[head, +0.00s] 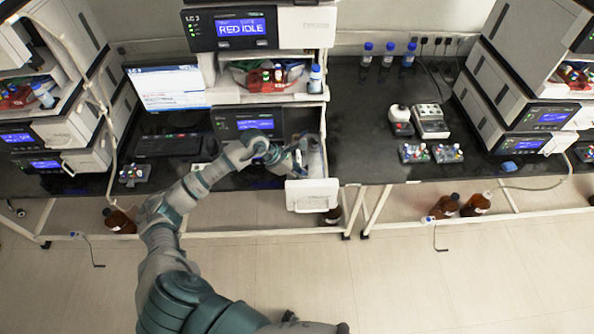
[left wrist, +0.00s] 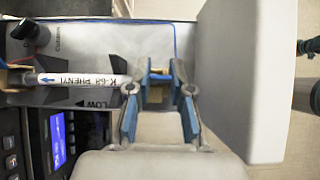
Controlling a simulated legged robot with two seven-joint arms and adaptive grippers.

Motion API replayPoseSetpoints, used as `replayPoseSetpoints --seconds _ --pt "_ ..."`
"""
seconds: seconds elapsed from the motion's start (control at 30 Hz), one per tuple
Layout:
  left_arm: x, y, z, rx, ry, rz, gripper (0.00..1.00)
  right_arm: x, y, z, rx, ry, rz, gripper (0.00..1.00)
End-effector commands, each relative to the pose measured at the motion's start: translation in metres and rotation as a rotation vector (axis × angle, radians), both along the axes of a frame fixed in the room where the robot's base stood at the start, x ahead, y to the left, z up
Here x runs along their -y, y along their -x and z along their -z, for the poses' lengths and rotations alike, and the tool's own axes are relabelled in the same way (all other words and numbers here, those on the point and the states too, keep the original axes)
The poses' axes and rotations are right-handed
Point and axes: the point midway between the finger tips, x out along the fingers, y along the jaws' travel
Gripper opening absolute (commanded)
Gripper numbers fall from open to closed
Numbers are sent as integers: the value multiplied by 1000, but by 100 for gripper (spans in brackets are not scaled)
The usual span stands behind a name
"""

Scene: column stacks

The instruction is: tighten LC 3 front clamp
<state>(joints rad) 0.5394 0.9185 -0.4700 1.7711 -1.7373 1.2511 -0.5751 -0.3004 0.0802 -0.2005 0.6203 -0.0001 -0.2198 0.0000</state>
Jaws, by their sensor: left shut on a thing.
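The LC 3 stack (head: 217,33) stands in the middle of the head view, its upper display reading "RED IDLE". My left gripper (head: 299,158) is at the right side of its lower module, in front of an open white door (head: 312,192). In the left wrist view my left gripper (left wrist: 160,72) has blue-padded fingers shut on a small part with blue and brass colouring, apparently the front clamp (left wrist: 157,94). The fingers hide much of it. A column labelled "K-68 PHENYL" (left wrist: 80,79) lies to the left, its right end near the left finger. My right gripper is not in view.
A black knob (left wrist: 27,30) is at the wrist view's upper left, and a large pale panel (left wrist: 240,80) fills its right. Vial racks (head: 430,152) and blue-capped bottles (head: 387,60) are on the right bench. Other stacks flank both sides.

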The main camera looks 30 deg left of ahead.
Motion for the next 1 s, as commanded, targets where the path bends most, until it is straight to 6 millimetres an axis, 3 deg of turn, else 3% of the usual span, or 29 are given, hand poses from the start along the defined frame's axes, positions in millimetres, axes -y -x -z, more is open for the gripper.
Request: replayPoseSetpoints --seconds 0.2,0.5,1.0 --pt "8 -6 -3 -102 -175 1 0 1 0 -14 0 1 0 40" --pt "17 -11 5 -237 -392 2 0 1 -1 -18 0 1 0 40" --pt "23 -13 13 -352 -570 3 0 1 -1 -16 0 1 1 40"
